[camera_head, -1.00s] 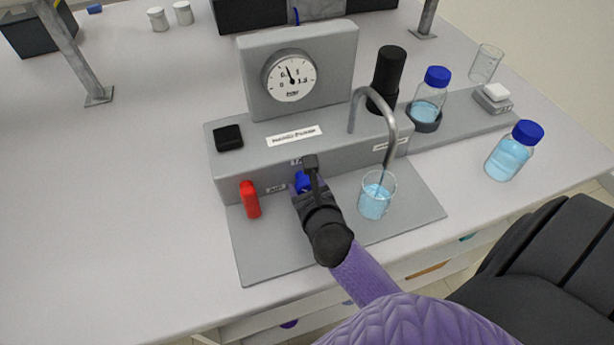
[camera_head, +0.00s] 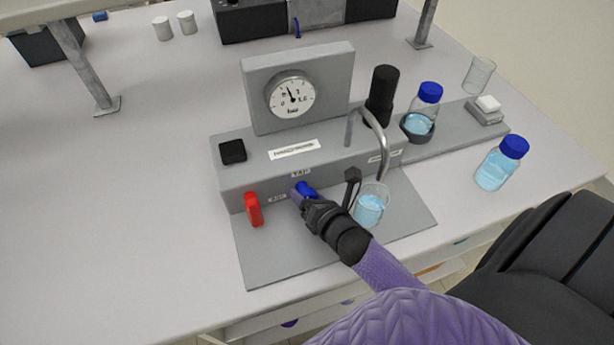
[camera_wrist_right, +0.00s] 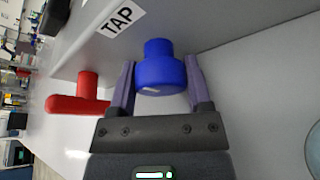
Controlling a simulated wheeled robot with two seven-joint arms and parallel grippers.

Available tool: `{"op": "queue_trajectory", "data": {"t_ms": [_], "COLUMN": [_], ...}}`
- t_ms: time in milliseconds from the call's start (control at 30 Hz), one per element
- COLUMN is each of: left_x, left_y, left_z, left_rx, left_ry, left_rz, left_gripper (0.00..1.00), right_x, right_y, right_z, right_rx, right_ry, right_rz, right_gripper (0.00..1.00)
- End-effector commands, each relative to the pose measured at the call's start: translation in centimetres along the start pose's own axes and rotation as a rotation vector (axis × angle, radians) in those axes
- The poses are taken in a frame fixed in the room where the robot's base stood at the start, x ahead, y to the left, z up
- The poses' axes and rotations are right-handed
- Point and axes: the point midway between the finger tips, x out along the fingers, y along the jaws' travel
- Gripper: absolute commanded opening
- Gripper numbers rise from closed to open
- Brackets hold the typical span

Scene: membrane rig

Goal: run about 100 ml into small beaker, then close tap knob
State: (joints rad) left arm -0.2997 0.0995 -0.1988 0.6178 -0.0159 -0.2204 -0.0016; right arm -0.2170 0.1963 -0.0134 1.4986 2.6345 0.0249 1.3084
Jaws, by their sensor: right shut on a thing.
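The blue tap knob (camera_head: 305,190) is on the front of the grey rig (camera_head: 240,178), under the TAP label. My right gripper (camera_head: 301,194) is at the knob. In the right wrist view the blue knob (camera_wrist_right: 160,70) sits between the two fingers of my right gripper (camera_wrist_right: 160,88), which is shut on it. The small beaker (camera_head: 370,206) stands on the rig's base plate under the curved spout (camera_head: 384,150), with light blue liquid in it. Whether liquid is still running is hard to tell. My left gripper is not in view.
A red lever (camera_head: 254,210) is left of the knob, close to my gripper. A pressure gauge (camera_head: 291,95) stands above. Blue-capped bottles, one in a holder (camera_head: 425,108) and one on the bench (camera_head: 500,163), are to the right.

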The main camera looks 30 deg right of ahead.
Motion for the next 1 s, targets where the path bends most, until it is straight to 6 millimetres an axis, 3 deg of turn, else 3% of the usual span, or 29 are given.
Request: {"op": "queue_trajectory", "data": {"t_ms": [633,667,800,1000], "left_x": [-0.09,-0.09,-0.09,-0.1], "left_y": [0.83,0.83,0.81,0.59], "left_z": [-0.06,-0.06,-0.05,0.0], "left_rx": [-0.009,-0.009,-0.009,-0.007], "left_ry": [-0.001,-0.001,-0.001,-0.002], "left_rz": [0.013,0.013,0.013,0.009], "left_gripper": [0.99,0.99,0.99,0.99], "right_x": [0.0,0.0,0.0,0.0], "right_y": [-0.02,-0.02,-0.02,-0.02], "right_z": [-0.02,-0.02,-0.02,-0.01], "right_rx": [0.041,0.041,0.04,0.039], "right_ry": [0.0,0.0,0.0,0.0], "right_rz": [0.016,0.016,0.016,0.016], "right_gripper": [0.05,0.7,0.99,0.99]}}
